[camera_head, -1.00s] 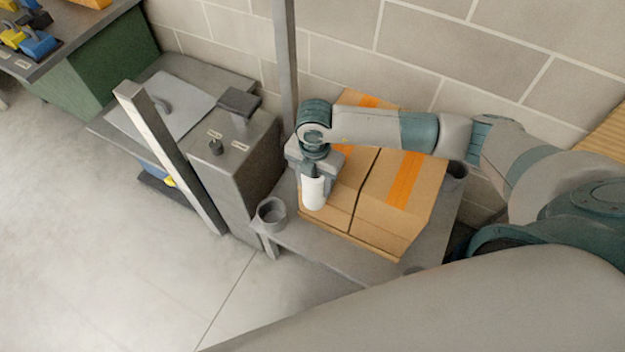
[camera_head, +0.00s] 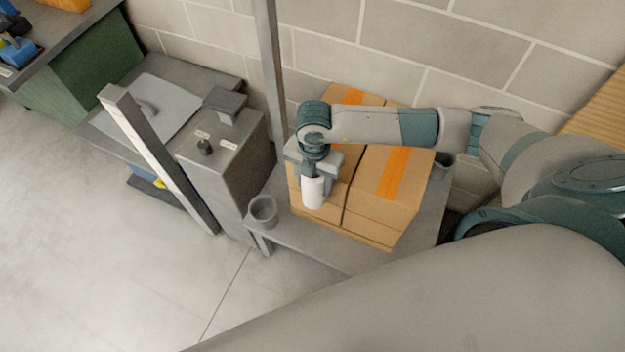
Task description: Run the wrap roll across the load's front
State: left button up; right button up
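The load is a block of brown cartons (camera_head: 372,213) with orange tape, sitting on a grey platform (camera_head: 310,242). The white wrap roll (camera_head: 313,193) is upright at the load's front face, near its left end. My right gripper (camera_head: 314,176), whose arm comes in from the right over the load, points down and is shut on the top of the roll. I cannot tell whether the roll touches the cartons. No wrap film can be made out on the front. My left gripper is not in view.
A round grey cup-like holder (camera_head: 263,211) sits at the platform's left corner, and another (camera_head: 445,158) at its right. A grey machine (camera_head: 225,150) with a slanted post (camera_head: 160,160) stands left. A block wall closes the back. The floor at lower left is clear.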

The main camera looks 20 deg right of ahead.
jog(key=shift+s+d, duration=0.85)
jog(key=shift+d, duration=0.05)
jog(key=shift+d, duration=0.1)
jog(key=shift+s+d+p, duration=0.45)
jog(key=shift+s+d, duration=0.4)
jog(key=shift+s, duration=0.3)
jog(key=shift+s, duration=0.15)
jog(key=shift+s+d, duration=0.85)
jog(key=shift+s, duration=0.2)
jog(key=shift+s+d, duration=1)
jog(key=shift+d, duration=0.05)
